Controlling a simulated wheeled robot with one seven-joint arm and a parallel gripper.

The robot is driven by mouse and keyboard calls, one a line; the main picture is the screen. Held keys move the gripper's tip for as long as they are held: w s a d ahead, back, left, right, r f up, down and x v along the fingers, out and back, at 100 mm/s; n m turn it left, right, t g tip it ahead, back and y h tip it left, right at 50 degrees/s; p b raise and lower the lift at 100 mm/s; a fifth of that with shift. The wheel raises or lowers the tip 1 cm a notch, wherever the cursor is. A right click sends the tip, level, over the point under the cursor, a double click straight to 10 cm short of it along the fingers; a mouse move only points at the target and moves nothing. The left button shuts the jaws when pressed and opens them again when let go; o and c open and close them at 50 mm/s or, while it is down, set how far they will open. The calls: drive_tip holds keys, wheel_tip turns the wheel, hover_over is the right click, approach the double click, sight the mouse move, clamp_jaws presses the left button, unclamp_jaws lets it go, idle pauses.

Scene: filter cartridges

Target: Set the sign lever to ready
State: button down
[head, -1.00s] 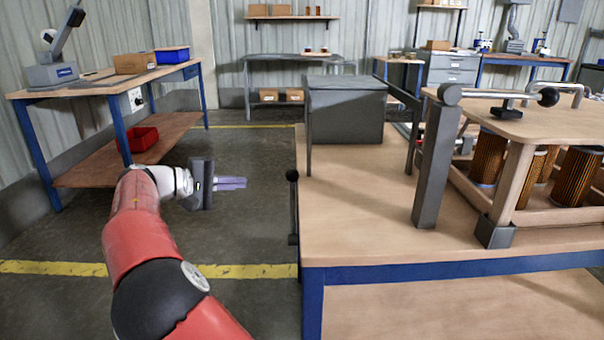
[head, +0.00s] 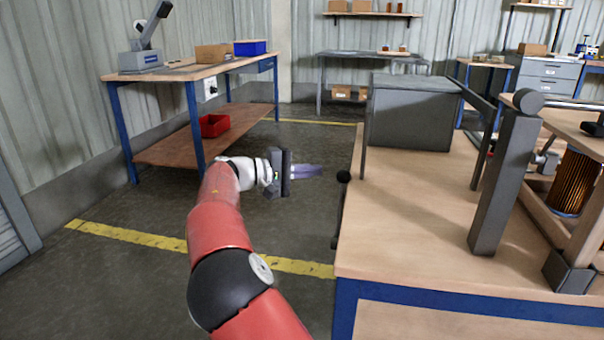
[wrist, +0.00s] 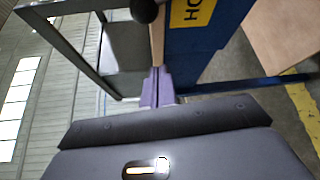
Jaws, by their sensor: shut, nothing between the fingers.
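The lever's black ball knob (head: 343,176) stands at the left edge of the near workbench, with a dark rod running down the bench side. In the wrist view a dark round knob (wrist: 145,10) shows at the top edge. Beside it a yellow sign (wrist: 193,12) with dark letters, cut off after "HO", sits on the blue bench side. My gripper (head: 318,171) is shut and empty, its purple fingers pointing right, just left of the knob in the head view. The fingers (wrist: 158,88) also show in the wrist view, below the knob. I cannot tell whether they touch the lever.
The near workbench (head: 410,240) carries a grey box (head: 412,115), a dark upright post (head: 505,185) and a wooden frame with a filter cartridge (head: 573,183). Another bench (head: 180,72) with a red bin (head: 214,125) stands at the left. Floor between the benches is clear.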

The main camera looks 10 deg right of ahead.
drive_tip(key=r+x, duration=0.1)
drive_tip(key=x, duration=0.5)
drive_tip(key=shift+s+a+b, duration=0.25)
drive_tip(key=shift+s, duration=0.8)
drive_tip(key=shift+s+a+b, duration=0.2)
drive_tip(key=shift+s+a, duration=0.05)
drive_tip(key=shift+s, duration=0.75)
